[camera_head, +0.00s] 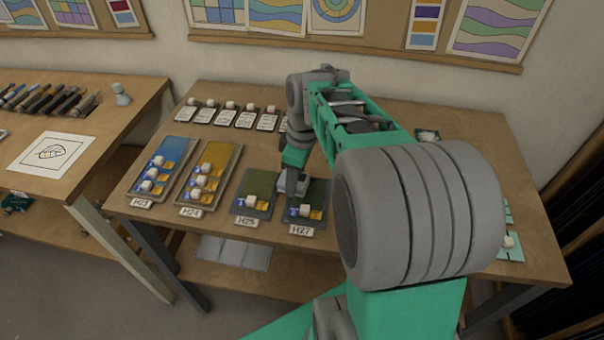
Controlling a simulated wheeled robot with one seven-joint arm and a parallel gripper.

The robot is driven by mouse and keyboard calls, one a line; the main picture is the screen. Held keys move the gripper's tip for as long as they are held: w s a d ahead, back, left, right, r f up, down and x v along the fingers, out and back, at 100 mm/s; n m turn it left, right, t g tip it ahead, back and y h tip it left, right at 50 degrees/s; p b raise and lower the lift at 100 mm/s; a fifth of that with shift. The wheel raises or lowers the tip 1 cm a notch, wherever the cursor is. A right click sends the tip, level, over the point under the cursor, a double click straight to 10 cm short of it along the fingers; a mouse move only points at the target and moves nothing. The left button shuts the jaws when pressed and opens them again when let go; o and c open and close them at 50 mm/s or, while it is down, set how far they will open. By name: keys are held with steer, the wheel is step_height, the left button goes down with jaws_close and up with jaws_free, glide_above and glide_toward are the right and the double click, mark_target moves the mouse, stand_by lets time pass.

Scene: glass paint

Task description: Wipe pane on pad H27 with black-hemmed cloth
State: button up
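The pane (318,190) on the pad labelled H27 (301,230) is dark green, near the front middle of the table. At its front end sit a small white block (304,209) and blue and yellow pieces. My gripper (291,192) points down at the pane's left edge, by the gap to the pad labelled H25 (247,222). Whether it touches the pane, and whether its fingers are open or hold a cloth, is too small to tell. I cannot make out the black-hemmed cloth; my arm covers much of the table's right side.
Pads H23 (141,203) with a blue pane and H24 (190,212) with a yellow pane lie to the left. Several labelled cards (226,117) with white blocks line the back. Pale green pieces (515,254) lie at right. My arm reaches over the table's middle.

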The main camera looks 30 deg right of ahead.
step_height(320, 180, up, 2)
steer(key=shift+d+r+p, duration=0.15)
steer(key=shift+r+p, duration=0.05)
steer(key=shift+p, duration=0.1)
steer(key=shift+s+r, duration=0.15)
steer(key=shift+r, duration=0.15)
steer(key=shift+r+p, duration=1.95)
steer(key=shift+r, duration=0.6)
